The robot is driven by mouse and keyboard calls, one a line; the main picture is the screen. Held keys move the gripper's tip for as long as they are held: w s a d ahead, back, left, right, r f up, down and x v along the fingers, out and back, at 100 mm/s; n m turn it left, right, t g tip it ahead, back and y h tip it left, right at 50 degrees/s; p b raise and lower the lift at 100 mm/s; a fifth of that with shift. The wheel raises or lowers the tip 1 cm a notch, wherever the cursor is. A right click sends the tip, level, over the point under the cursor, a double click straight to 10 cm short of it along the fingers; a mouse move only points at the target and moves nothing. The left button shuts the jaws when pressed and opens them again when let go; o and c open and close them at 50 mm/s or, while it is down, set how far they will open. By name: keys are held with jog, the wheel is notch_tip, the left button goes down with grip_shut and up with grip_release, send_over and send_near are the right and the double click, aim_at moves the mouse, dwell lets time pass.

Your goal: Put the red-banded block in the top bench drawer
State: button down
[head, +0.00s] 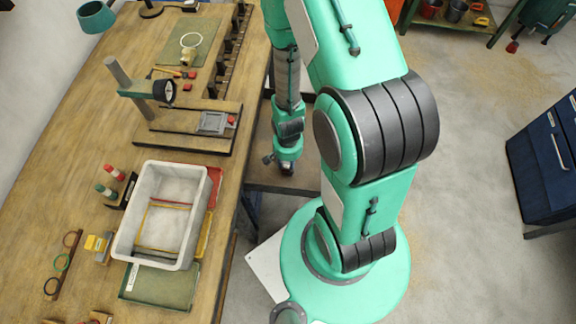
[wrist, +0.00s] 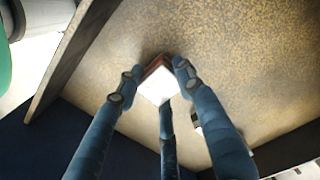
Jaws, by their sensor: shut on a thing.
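In the wrist view my gripper (wrist: 157,80) is shut on a block (wrist: 155,90) with a white face and a dark red band along its far edge. The fingers close around it from several sides. Below it is the speckled floor of the open bench drawer (wrist: 235,55), with dark walls at the left and lower right. I cannot tell whether the block touches the drawer floor. In the head view the wrist end of my arm points down over the drawer (head: 262,176), which sticks out from the bench's right side. The block is hidden there.
A small pale thing (wrist: 199,131) shows partly behind a finger in the drawer. A blue cabinet (head: 535,170) stands at the right; the floor between is clear.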

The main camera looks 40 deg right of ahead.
aim_at(288, 163)
jog(key=shift+f, duration=0.35)
jog(key=shift+f, duration=0.1)
jog(key=c, duration=1.1)
grip_release()
jog(key=shift+r+p, duration=2.15)
jog(key=shift+r, duration=3.95)
